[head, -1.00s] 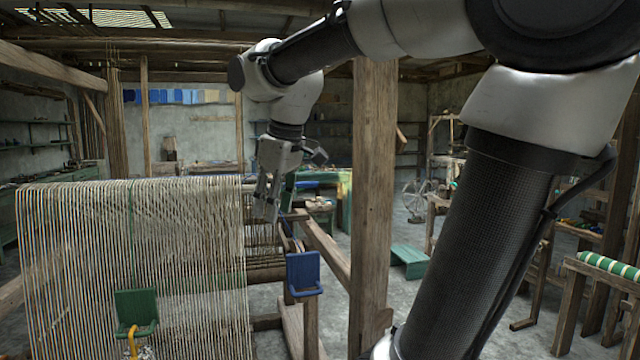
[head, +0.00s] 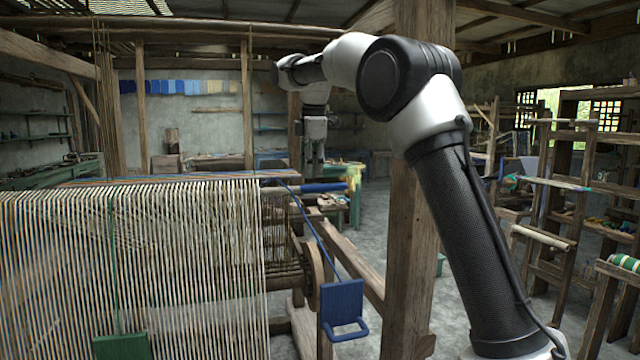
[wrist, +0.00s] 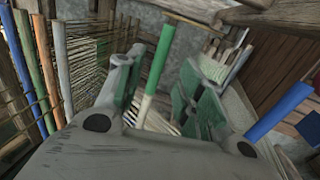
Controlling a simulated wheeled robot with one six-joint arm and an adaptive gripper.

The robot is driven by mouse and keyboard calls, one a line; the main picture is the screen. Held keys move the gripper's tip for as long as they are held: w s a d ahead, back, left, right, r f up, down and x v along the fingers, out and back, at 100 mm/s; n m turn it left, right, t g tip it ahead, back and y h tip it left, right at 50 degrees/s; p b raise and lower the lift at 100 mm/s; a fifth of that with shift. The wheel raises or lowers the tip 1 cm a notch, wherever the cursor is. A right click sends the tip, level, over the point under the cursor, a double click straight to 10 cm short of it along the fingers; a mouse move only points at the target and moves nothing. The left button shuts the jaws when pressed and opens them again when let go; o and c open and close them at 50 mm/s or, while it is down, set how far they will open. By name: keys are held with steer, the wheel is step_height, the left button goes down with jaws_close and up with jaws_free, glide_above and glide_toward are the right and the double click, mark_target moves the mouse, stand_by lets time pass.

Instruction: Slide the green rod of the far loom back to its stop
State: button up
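My gripper (head: 315,158) hangs fingers-down in the head view, past the near loom's warp and above the blue rod's level. In the wrist view my gripper (wrist: 162,72) is open, its two fingers well apart. A rod with a green upper part and a cream lower part (wrist: 160,58) shows between the fingers and appears to lie beyond them. No contact is visible. A thin yellowish bar crosses near its top. Its lower end is partly hidden by the gripper body. I cannot clearly make out this rod in the head view, nor tell which loom it belongs to.
The near loom's warp (head: 150,260) fills the lower left. A blue rod (head: 325,187) has a cord down to a blue block (head: 342,305). A green block (head: 122,346) hangs before the warp. A wooden post (head: 408,240) stands close to my arm. Rods on frames (head: 540,237) stand at right.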

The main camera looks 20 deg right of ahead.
steer(key=f, duration=0.2)
steer(key=w+f, duration=0.1)
steer(key=f, duration=0.2)
steer(key=shift+f, duration=0.15)
steer(key=shift+c, duration=0.2)
jaws_close()
